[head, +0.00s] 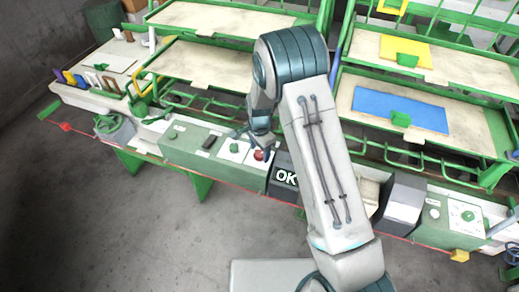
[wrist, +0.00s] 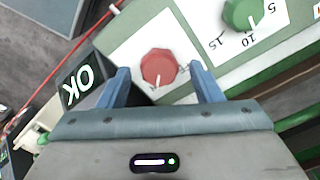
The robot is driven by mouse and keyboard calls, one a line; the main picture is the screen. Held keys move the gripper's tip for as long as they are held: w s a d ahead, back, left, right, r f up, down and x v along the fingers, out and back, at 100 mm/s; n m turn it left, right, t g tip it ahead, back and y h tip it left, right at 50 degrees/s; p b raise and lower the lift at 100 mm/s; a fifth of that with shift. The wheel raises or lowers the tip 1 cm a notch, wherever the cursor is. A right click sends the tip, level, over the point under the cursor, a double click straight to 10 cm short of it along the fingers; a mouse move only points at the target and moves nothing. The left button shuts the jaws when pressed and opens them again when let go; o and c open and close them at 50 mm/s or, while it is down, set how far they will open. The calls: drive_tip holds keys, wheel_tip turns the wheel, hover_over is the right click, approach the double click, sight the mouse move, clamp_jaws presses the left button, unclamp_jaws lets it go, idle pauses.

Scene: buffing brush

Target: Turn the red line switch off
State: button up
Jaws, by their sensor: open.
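In the head view the red switch (head: 259,155) shows just below my gripper (head: 249,145), at the right end of the control box.
A green dial (wrist: 242,14) with numbers is beside the red knob. A black OK box (head: 285,178) stands close to the right of the control box (head: 185,150). Green-framed shelves (head: 205,65) rise behind. A red line (head: 90,135) runs along the front. The grey floor in front is clear.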

drive_tip(key=shift+f, duration=0.45)
drive_tip(key=c, duration=1)
